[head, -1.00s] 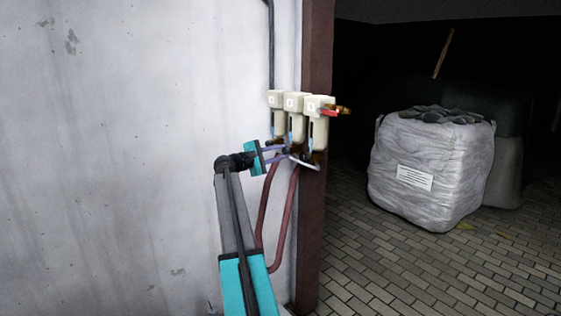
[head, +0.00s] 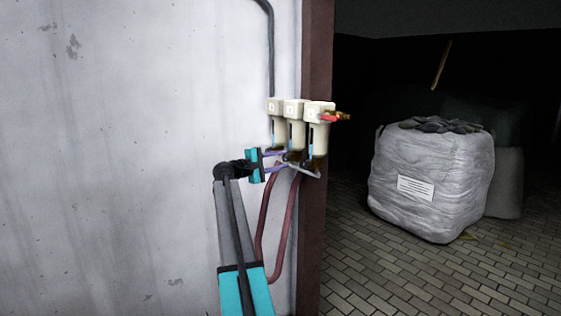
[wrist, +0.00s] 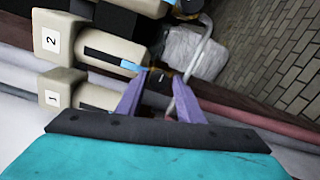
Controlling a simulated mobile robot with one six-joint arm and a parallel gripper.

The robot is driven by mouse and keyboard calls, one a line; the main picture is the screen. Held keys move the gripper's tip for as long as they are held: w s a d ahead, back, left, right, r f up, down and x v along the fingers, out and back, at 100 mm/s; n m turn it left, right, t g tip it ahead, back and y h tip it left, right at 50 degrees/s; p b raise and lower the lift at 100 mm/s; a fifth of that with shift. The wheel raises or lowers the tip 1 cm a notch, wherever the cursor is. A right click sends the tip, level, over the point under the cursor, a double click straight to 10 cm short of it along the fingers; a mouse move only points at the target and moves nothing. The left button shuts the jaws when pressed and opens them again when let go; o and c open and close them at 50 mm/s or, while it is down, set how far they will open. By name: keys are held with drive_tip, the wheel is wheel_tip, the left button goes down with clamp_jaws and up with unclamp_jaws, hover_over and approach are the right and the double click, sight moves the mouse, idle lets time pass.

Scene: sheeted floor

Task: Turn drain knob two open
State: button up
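Three cream filter units with dark lower ends hang in a row on the wall's edge. Unit two (head: 295,112) is the middle one; its label 2 shows in the wrist view (wrist: 52,40). Unit one (head: 276,108) is left of it and is also in the wrist view (wrist: 62,88). My gripper (head: 285,160) is at the lower ends of the units. In the wrist view, its purple fingers (wrist: 162,76) stand apart, with the dark drain knob (wrist: 158,82) under unit two between their tips. I cannot tell whether they touch it. The knob's turn is unclear.
A bent pale metal bracket (wrist: 207,42) passes close to the right fingertip. Dark red hoses (head: 279,225) hang below the units. A brown post (head: 314,230) stands right behind them. A wrapped white bag (head: 430,190) stands on the paved floor farther right.

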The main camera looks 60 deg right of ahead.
drive_tip(key=shift+o, duration=0.6)
drive_tip(key=b+v, duration=0.1)
drive_tip(key=v, duration=1.2)
drive_tip(key=shift+a, duration=0.4)
drive_tip(key=shift+w, duration=0.2)
